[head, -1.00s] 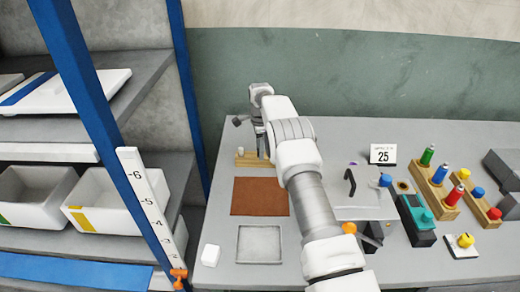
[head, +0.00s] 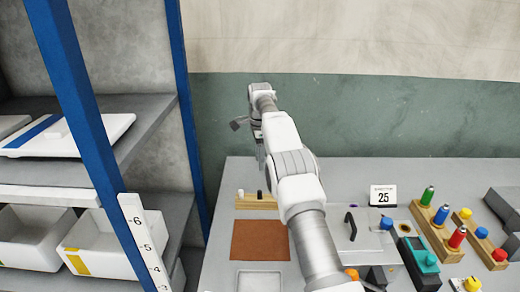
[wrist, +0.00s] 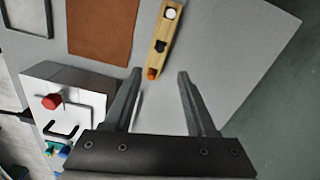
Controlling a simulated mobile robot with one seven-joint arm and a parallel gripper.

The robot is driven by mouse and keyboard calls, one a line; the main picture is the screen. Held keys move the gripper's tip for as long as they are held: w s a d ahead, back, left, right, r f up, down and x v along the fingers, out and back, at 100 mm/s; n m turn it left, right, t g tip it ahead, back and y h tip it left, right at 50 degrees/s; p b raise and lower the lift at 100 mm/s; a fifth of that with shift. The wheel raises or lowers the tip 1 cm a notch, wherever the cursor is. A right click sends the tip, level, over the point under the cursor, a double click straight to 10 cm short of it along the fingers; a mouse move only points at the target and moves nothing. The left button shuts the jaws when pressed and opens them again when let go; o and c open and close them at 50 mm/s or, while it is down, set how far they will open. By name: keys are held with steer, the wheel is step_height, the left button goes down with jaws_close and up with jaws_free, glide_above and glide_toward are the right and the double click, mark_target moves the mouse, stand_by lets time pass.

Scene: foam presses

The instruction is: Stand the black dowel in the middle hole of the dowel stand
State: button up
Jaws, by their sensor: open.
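The wooden dowel stand (head: 246,204) is at the back left of the table. It also shows in the wrist view (wrist: 164,29). The black dowel (head: 260,195) stands upright in the stand's middle hole; the wrist view shows its dark top (wrist: 160,46) between a white dowel (wrist: 169,13) and a red-orange one (wrist: 151,73). The white dowel also shows in the head view (head: 241,194); the red-orange one is hidden there by my arm. My gripper (wrist: 159,74) is open and empty, above the stand and apart from the black dowel.
A brown mat (head: 260,241) and a grey tray (head: 259,271) lie in front of the stand. A grey box with a black handle (head: 350,226) is to the right. Blocks with coloured knobs (head: 466,225) stand farther right. Shelving with a blue post (head: 190,110) is at left.

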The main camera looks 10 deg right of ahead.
steer(key=shift+r+p, duration=0.7)
steer(key=shift+r, duration=0.75)
steer(key=s+r+n+t, duration=0.1)
steer(key=s+r+n, duration=0.3)
steer(key=s+r, duration=0.55)
steer(key=s+r+n+t, duration=0.2)
steer(key=s+r+n, duration=0.3)
steer(key=r, duration=0.8)
steer(key=s+n+t, duration=0.1)
steer(key=s+n, duration=0.3)
steer(key=s, duration=1.3)
steer(key=s+f+n+t, duration=0.1)
steer(key=s+f+n, duration=0.4)
steer(key=s, duration=0.9)
step_height(320, 180, down, 2)
steer(key=shift+s+f+t, duration=0.2)
steer(key=shift+s+t, duration=0.1)
steer(key=shift+s, duration=0.1)
